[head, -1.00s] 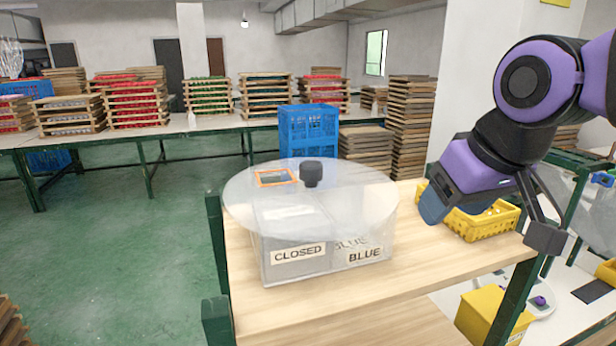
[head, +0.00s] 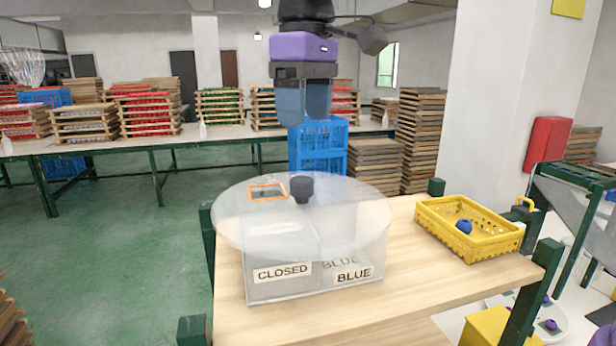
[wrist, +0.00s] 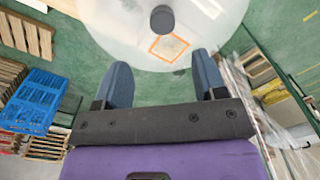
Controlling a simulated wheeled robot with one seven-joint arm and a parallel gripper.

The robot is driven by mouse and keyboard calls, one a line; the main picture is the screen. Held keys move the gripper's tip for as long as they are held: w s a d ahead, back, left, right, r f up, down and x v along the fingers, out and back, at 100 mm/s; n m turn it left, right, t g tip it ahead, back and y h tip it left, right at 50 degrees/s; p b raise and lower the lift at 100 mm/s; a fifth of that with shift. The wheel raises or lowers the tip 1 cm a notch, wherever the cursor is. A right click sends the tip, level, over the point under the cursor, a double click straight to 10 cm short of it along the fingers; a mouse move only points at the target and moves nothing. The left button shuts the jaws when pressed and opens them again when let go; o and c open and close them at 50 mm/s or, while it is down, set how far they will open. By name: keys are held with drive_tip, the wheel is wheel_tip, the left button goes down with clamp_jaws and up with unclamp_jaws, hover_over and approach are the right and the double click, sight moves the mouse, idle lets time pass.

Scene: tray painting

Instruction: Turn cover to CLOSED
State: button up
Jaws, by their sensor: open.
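The cover (head: 340,230) is a round, see-through disc lying on a clear box (head: 310,287) on the wooden table. It has a dark knob (head: 302,189) at its middle and an orange-framed opening (head: 267,193) left of the knob. The box front carries a CLOSED label at left and a BLUE label at right; another BLUE label shows faintly through the cover. My gripper (head: 303,118) points down above the cover, apart from the knob, open and empty. In the wrist view, the knob (wrist: 162,19) and orange frame (wrist: 169,47) lie ahead of my two open fingers (wrist: 164,85).
A yellow basket (head: 468,240) with a blue ball (head: 464,227) stands on the table to the right. Bare tabletop (head: 410,285) lies between box and basket. Behind are a blue crate stack (head: 318,150) and stacked wooden trays (head: 422,140).

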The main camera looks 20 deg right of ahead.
sight(302, 179)
drive_tip(key=f, duration=1)
drive_tip(key=shift+w+a+f, duration=0.1)
drive_tip(key=shift+a+f, duration=0.2)
drive_tip(key=shift+f, duration=0.05)
drive_tip(key=shift+c, duration=0.2)
clamp_jaws()
